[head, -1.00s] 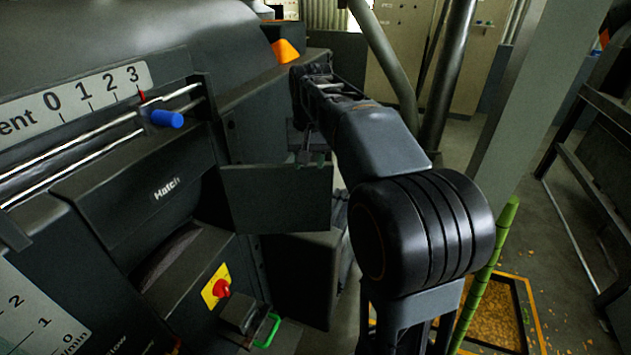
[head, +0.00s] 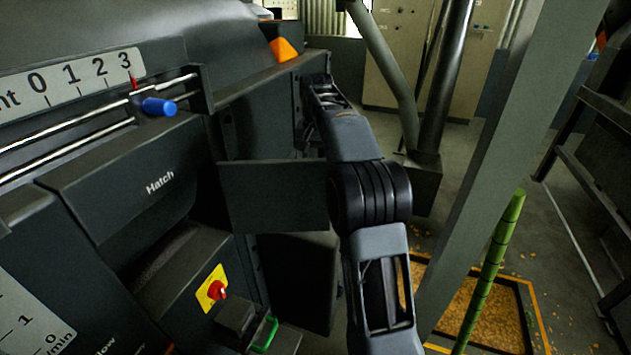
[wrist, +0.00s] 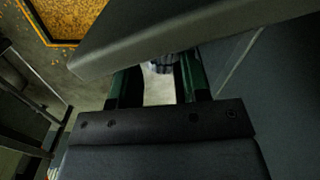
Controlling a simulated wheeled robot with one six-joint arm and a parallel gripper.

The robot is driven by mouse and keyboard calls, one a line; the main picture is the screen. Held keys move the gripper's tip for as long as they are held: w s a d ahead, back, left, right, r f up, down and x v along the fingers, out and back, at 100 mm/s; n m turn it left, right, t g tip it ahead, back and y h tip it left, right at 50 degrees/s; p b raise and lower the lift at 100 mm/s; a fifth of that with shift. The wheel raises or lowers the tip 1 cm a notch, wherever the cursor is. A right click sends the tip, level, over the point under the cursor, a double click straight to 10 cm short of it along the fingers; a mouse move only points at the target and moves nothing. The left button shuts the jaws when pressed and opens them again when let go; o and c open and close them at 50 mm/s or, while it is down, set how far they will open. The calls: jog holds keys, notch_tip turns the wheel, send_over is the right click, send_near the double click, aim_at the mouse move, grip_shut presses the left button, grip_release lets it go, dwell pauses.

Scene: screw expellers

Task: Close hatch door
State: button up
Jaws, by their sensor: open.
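The hatch door (head: 270,195) is a flat dark panel that stands out from the machine's side, open, in the middle of the head view. The machine front beside it carries the label "Hatch" (head: 160,183). In the head view my arm reaches past the door's right edge, and my gripper's fingertips are hidden. In the wrist view my gripper (wrist: 157,80) is open, its two dark green fingers apart with nothing seen held between them. A grey slab (wrist: 190,38), probably the door, crosses in front of the fingertips; I cannot tell if they touch it.
A blue knob (head: 159,106) sits on the slider rails at left. A red switch on a yellow plate (head: 213,289) and a green handle (head: 266,332) are below the door. A slanted grey post (head: 490,150) and a green pole (head: 488,270) stand at right, with open floor beyond.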

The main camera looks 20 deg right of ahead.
jog(key=shift+f+b, duration=0.45)
jog(key=shift+f, duration=2.75)
jog(key=shift+c, duration=0.4)
grip_shut()
